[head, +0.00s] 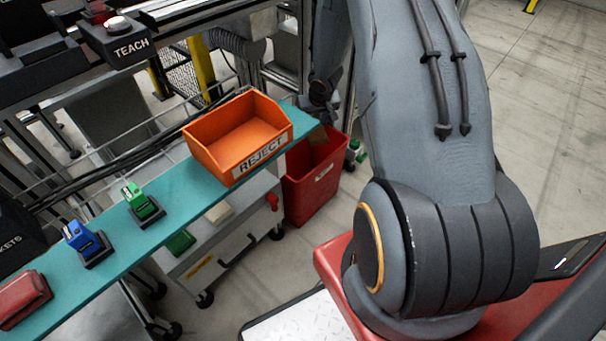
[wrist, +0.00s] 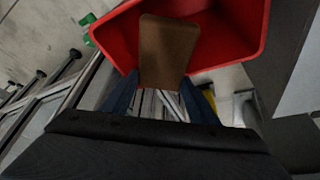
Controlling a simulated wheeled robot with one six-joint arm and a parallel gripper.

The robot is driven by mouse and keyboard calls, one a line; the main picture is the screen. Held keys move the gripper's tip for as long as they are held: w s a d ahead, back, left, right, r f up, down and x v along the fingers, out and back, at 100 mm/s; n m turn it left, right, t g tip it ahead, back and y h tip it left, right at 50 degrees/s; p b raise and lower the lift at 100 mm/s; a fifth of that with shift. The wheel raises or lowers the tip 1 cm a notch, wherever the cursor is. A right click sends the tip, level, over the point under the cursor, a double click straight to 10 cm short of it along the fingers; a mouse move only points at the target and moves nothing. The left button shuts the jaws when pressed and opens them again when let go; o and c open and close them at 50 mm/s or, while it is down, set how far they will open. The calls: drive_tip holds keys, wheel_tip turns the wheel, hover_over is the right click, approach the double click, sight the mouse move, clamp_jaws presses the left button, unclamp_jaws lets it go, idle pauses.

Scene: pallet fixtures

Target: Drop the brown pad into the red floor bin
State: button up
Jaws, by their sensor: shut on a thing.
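The brown pad (wrist: 167,50) is a flat, roughly rectangular piece, held between the fingers of my gripper (wrist: 162,92). In the wrist view the pad sticks out in front of the red floor bin's opening. The red floor bin (wrist: 112,38) is an open container, also standing on the floor in the head view (head: 312,188), beyond the end of the teal shelf.
An orange REJECT bin (head: 216,160) stands on the teal shelf (head: 181,188), beside the red bin. Green (head: 136,197) and blue (head: 80,237) pieces sit in dark holders, with a red item (head: 24,298) at the near end. Small green items (head: 355,152) lie right of the red bin.

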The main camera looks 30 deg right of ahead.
drive_tip(key=shift+w+a+f+b, duration=0.1)
drive_tip(key=shift+a+f+b, duration=0.1)
drive_tip(key=shift+f+b, duration=0.55)
drive_tip(key=shift+w+a+f+b, duration=0.15)
drive_tip(key=shift+f+b, duration=0.25)
drive_tip(key=shift+b, duration=0.55)
wheel_tip(320, 180, down, 4)
drive_tip(key=b, duration=0.5)
drive_tip(key=shift+s+r+b, duration=0.15)
drive_tip(key=shift+r+b, duration=0.05)
drive_tip(key=shift+b, duration=0.1)
drive_tip(key=o, duration=1.1)
drive_tip(key=shift+s+r, duration=0.1)
drive_tip(key=shift+r, duration=0.05)
